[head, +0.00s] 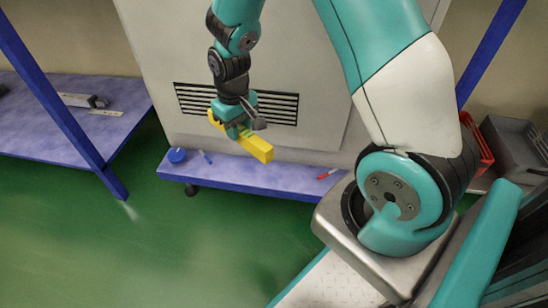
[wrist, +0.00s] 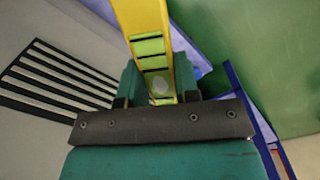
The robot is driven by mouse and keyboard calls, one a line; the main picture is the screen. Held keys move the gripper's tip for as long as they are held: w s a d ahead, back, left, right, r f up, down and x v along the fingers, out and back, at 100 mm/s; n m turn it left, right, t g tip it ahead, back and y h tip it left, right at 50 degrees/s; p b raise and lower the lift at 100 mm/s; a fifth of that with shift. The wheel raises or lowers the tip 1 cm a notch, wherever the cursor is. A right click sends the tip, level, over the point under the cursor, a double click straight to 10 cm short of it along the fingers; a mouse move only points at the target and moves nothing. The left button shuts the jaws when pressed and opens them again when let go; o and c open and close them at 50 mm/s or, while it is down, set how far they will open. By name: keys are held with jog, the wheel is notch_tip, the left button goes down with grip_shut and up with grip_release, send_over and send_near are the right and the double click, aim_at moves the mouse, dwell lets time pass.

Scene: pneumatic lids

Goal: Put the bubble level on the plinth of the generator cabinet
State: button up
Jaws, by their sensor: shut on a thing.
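The bubble level is a yellow bar (head: 252,147) with green vials, which show in the wrist view (wrist: 149,50). My gripper (head: 235,125) is shut on it, and in the wrist view the bar runs up from between the jaws (wrist: 160,98). In the head view the level is over the blue plinth (head: 240,178), in front of the vent. The plinth is a low ledge along the foot of the grey generator cabinet (head: 180,50). The gap between level and plinth is hard to judge.
A round blue object (head: 177,155) and a small blue item (head: 206,157) lie on the plinth's left part, a red-handled tool (head: 328,173) on its right. A blue shelf (head: 75,125) stands at left. The green floor (head: 130,240) is clear.

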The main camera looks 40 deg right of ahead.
jog(key=w+d+f+n+b, duration=0.3)
jog(key=d+f+n+b, duration=0.35)
jog(key=d+f, duration=0.2)
jog(key=b, duration=0.7)
send_over(263, 180)
notch_tip(263, 180, down, 13)
jog(key=shift+w+f, duration=0.15)
notch_tip(263, 180, down, 5)
jog(key=b, duration=0.3)
jog(key=shift+f, duration=0.15)
jog(key=o, duration=1)
